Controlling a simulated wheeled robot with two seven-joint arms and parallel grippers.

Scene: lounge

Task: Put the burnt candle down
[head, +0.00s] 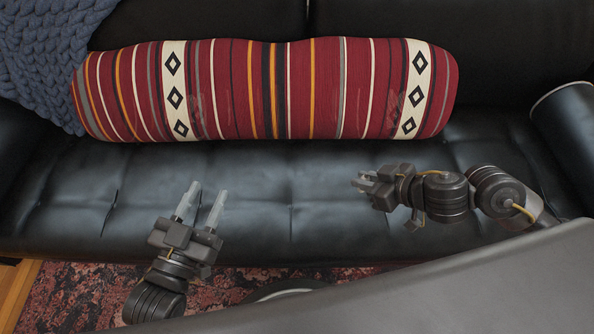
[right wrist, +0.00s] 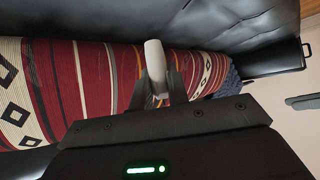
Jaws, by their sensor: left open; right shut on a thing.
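The burnt candle, a small pale grey-white piece (right wrist: 155,62), shows between the dark fingers of my right gripper (right wrist: 158,85) in the right wrist view. That gripper is shut on it. In the head view my right gripper (head: 362,180) is over the black sofa seat, right of centre and pointing left; I cannot make out the candle clearly there. My left gripper (head: 207,192) is open and empty over the front of the seat, left of centre, its two pale fingers apart.
A black tufted sofa seat (head: 290,180) lies beneath both grippers, with clear room between them. A long red striped bolster (head: 265,90) lies along its back. A blue knitted throw (head: 40,60) covers the left corner. A patterned rug (head: 70,295) shows at lower left.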

